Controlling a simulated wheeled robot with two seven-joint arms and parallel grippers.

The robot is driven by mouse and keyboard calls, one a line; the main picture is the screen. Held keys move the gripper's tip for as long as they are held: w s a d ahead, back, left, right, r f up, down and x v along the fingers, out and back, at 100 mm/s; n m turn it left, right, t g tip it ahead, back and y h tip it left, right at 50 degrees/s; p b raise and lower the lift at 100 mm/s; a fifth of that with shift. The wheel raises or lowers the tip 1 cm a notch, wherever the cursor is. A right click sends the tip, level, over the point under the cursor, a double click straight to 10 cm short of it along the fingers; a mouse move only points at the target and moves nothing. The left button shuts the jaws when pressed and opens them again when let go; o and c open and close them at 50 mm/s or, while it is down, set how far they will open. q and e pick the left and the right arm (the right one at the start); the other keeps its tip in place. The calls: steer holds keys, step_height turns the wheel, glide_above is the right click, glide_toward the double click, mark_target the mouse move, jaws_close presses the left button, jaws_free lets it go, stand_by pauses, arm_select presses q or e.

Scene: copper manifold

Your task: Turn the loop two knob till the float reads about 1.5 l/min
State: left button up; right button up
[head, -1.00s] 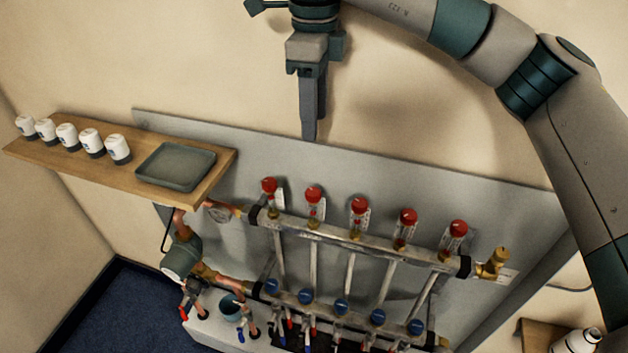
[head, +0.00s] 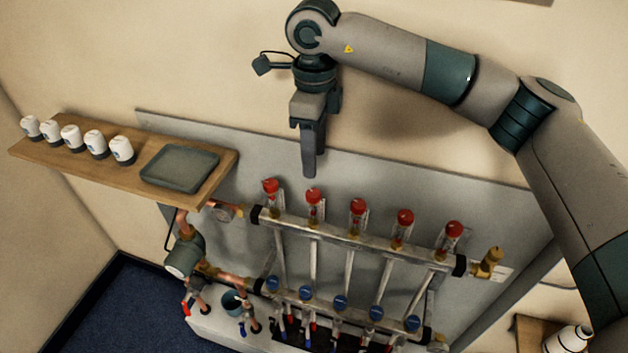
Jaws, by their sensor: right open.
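The copper manifold (head: 335,238) runs across a grey wall panel. Several flow meters with red tops stand in a row on its upper bar. The second from the left (head: 314,195) is most likely loop two; no label is legible. The leftmost red-topped meter (head: 270,189) stands beside it. The float readings are too small to read. My right gripper (head: 309,174) points down just above the second red knob, with a small gap to it. It is seen edge-on, open and empty. My left gripper is not in view.
A wooden shelf (head: 226,180) at the left holds several white-capped items (head: 122,149) and a grey tray (head: 180,186). Blue caps (head: 306,292) line the lower bar. A brass fitting (head: 488,262) sticks out at the right end. Free wall lies above the panel.

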mark_target(314, 193)
step_height(314, 193, down, 10)
steer(key=p, duration=0.3)
steer(key=shift+r, duration=0.15)
steer(key=c, duration=1)
steer(key=shift+f+b, duration=0.25)
steer(key=shift+b, duration=0.65)
steer(key=shift+c, duration=0.2)
steer(key=shift+r+m+b, duration=0.25)
steer(key=shift+m+b, duration=0.05)
steer(key=shift+b, duration=0.05)
